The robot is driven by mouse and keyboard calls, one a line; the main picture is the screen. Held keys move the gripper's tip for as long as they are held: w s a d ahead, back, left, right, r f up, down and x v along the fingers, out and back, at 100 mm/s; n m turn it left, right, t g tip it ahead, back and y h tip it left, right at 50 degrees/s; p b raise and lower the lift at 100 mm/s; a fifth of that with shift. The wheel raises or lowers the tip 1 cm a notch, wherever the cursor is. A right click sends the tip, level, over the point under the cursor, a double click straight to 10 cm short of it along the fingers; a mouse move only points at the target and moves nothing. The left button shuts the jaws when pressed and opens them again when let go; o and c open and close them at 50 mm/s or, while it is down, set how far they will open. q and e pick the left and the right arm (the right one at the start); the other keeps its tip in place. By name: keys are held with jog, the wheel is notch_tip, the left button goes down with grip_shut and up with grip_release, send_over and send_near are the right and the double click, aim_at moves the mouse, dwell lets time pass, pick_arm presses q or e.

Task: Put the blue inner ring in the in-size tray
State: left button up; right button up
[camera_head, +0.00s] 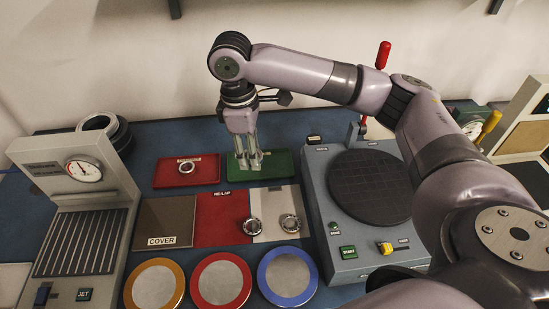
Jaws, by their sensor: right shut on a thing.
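My right gripper (250,164) points straight down over the green tray (281,163) at the back centre. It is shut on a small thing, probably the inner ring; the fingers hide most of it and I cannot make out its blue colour. I cannot tell whether it touches the tray. No in-size label is readable on the green tray. The red tray (171,179) to its left holds a small metal ring (187,167). My left gripper is out of view.
Orange, red and blue rimmed discs (287,277) line the front. A gauge stand (80,190) is left; a machine with a dark round plate (370,187) is right.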

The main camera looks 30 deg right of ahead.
jog(key=shift+w+d+r+n+t+b, duration=0.6)
jog(key=shift+w+d+r+n+b, duration=0.75)
jog(key=shift+w+d+n, duration=3.5)
pick_arm(q)
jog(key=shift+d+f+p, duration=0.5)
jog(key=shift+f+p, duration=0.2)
jog(key=shift+p, duration=0.05)
pick_arm(e)
jog(key=f+n, duration=0.1)
jog(key=f, duration=0.5)
jog(key=a+f+n, duration=0.1)
jog(key=f, duration=0.5)
jog(key=a+f+n, duration=0.1)
jog(key=f+n, duration=0.1)
jog(key=f, duration=0.5)
jog(key=shift+w+a+f, duration=0.1)
jog(key=shift+w+a, duration=0.05)
jog(key=shift+w, duration=0.1)
jog(key=shift+f, duration=0.1)
jog(key=o, duration=1.3)
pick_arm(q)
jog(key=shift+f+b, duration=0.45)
pick_arm(e)
jog(key=r, duration=0.4)
jog(key=a+r, duration=0.1)
jog(key=r, duration=0.7)
jog(key=shift+s+a+r, duration=0.1)
jog(key=shift+s+a, duration=0.05)
jog(key=shift+s, duration=0.2)
